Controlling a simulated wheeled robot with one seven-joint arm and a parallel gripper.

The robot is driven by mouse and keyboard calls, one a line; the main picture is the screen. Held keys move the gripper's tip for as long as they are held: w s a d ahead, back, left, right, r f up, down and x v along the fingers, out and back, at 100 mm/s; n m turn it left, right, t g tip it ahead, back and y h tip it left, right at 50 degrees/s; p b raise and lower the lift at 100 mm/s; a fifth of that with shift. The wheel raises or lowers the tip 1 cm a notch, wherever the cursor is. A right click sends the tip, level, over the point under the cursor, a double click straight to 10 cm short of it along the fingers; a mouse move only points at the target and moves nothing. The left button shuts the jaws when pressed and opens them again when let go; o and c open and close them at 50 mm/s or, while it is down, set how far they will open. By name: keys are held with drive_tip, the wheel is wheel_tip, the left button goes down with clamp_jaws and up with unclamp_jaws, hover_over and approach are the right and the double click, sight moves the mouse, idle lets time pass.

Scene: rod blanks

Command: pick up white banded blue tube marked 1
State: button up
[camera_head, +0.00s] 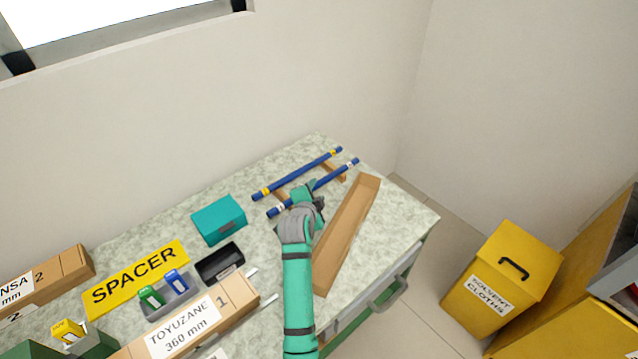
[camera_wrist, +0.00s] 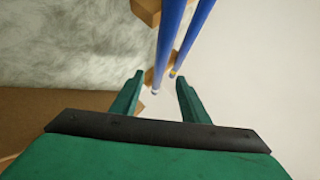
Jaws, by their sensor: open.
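Two blue tubes lie side by side across wooden rests on the bench. The nearer tube (camera_head: 328,179) has a white band near its left end and is partly hidden by my gripper; a marking on it is too small to read. The farther tube (camera_head: 297,173) has yellow bands. My gripper (camera_head: 309,193) is over the nearer tube in the head view. In the wrist view my gripper (camera_wrist: 159,80) is open, with the pale-tipped end of one tube (camera_wrist: 170,40) appearing between the fingers. The other tube (camera_wrist: 193,38) is to its right. I cannot tell whether the fingers touch either tube.
A long open cardboard tray (camera_head: 347,232) lies right of my arm. A teal box (camera_head: 218,220), a black bin (camera_head: 220,264) and a yellow SPACER sign (camera_head: 137,279) are left. A yellow solvent cloths bin (camera_head: 505,280) stands on the floor beyond the bench.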

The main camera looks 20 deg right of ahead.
sight(322, 183)
drive_tip(key=shift+d+x, duration=0.2)
drive_tip(key=shift+x, duration=3.25)
drive_tip(key=shift+s+r, duration=0.1)
clamp_jaws()
